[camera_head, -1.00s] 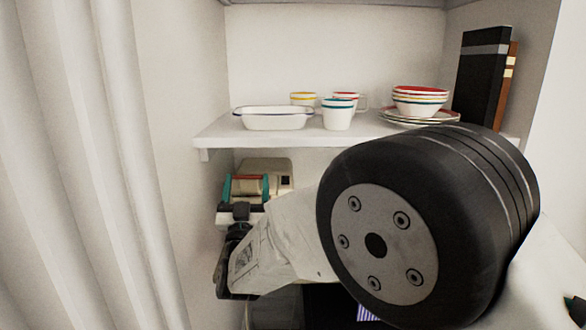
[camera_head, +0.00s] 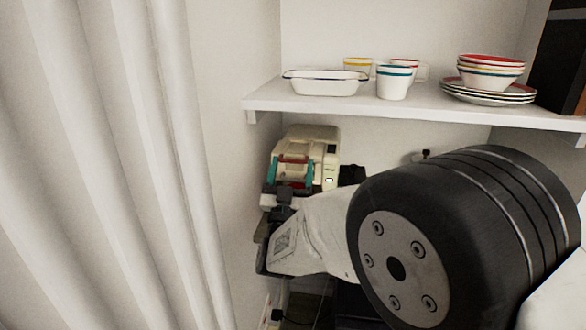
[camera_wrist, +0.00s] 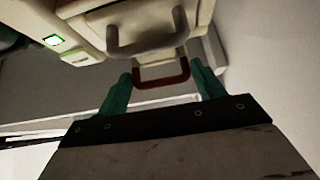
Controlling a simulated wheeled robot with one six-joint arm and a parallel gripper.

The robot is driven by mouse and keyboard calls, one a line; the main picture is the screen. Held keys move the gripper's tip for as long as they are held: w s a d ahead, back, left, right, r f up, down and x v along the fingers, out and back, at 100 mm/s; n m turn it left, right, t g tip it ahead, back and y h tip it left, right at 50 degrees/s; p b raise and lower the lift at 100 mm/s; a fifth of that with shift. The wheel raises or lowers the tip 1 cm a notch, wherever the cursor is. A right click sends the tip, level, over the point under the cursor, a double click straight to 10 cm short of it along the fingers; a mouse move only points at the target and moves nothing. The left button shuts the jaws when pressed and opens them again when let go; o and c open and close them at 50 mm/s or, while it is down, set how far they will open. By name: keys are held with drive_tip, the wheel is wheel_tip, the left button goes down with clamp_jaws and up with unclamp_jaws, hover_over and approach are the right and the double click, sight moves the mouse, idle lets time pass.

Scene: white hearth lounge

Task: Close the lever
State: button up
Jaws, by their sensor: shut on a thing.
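A cream machine (camera_head: 322,145) stands below the shelf in the head view, and part of its body (camera_wrist: 105,18) shows at the top of the wrist view. A dark red U-shaped handle (camera_wrist: 163,82), apparently the lever, hangs at its front. It also shows as a red bar in the head view (camera_head: 292,172). My gripper (camera_wrist: 160,80) has its teal fingers on either side of the red handle, shut on it across its width. In the head view my gripper (camera_head: 290,172) is at the machine's front. A grey looped handle (camera_wrist: 147,40) sits just above the red one.
A white shelf (camera_head: 420,112) above holds a baking dish (camera_head: 325,83), cups (camera_head: 394,83) and stacked bowls (camera_head: 490,75). A pale curtain (camera_head: 90,160) hangs at the left. The side wall (camera_head: 235,130) is close to the machine.

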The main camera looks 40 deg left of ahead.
drive_tip(key=shift+w+f, duration=0.1)
drive_tip(key=shift+f, duration=0.5)
drive_tip(key=o, duration=1.2)
drive_tip(key=shift+r, duration=0.15)
drive_tip(key=v, duration=0.7)
drive_tip(key=shift+s+f, duration=0.25)
drive_tip(key=shift+s, duration=0.05)
drive_tip(key=shift+w+d, duration=0.1)
drive_tip(key=shift+d, duration=0.05)
